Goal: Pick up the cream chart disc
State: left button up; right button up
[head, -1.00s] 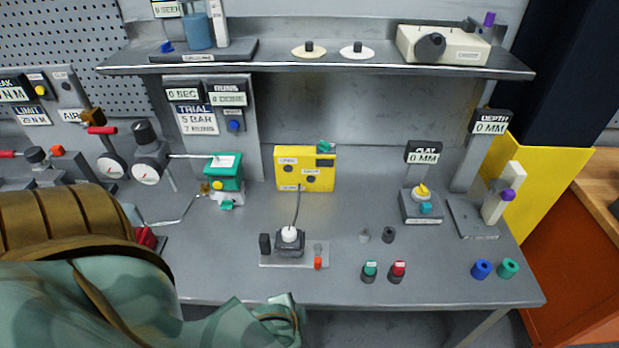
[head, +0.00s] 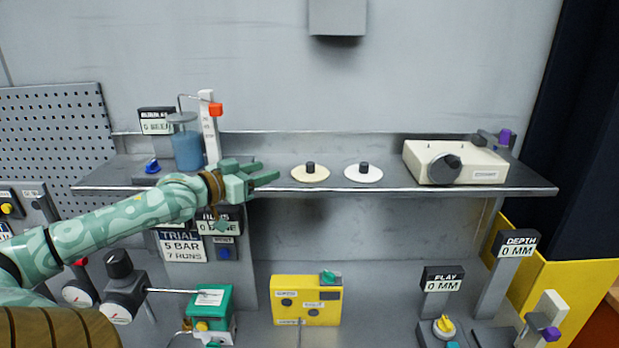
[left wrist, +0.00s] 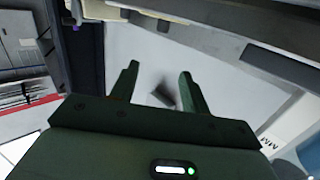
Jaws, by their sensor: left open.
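The cream chart disc (head: 300,175) lies flat on the shelf in the head view, with a dark knob standing at its centre. A similar white disc (head: 373,176) lies just to its right. My left gripper (head: 270,173) is open and empty at the shelf's front, a short way left of the cream disc and apart from it. In the left wrist view its two fingers (left wrist: 158,76) are spread. A blurred dark grey shape shows between them, and I cannot tell what it is. My right gripper is not in view.
The shelf (head: 450,190) carries a cream box with a dark dial (head: 480,163) at right. A blue container (head: 187,150) and a white post with an orange part (head: 209,130) stand left of my gripper. A yellow panel (head: 290,300) stands on the bench below.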

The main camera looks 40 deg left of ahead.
pick_arm(q)
jog(key=f+b, duration=0.2)
jog(key=b, duration=0.3)
send_near(307, 165)
jog(key=shift+w+d+r, duration=0.15)
jog(key=shift+w+d, duration=0.05)
jog(key=shift+w, duration=0.25)
jog(key=shift+w+b, duration=0.3)
jog(key=shift+w, duration=1.8)
jog(key=shift+w+d, duration=0.2)
jog(key=shift+w, duration=0.4)
jog(key=w, duration=0.2)
jog(key=w+f, duration=0.1)
jog(key=w, duration=0.2)
jog(key=c, duration=0.3)
grip_shut()
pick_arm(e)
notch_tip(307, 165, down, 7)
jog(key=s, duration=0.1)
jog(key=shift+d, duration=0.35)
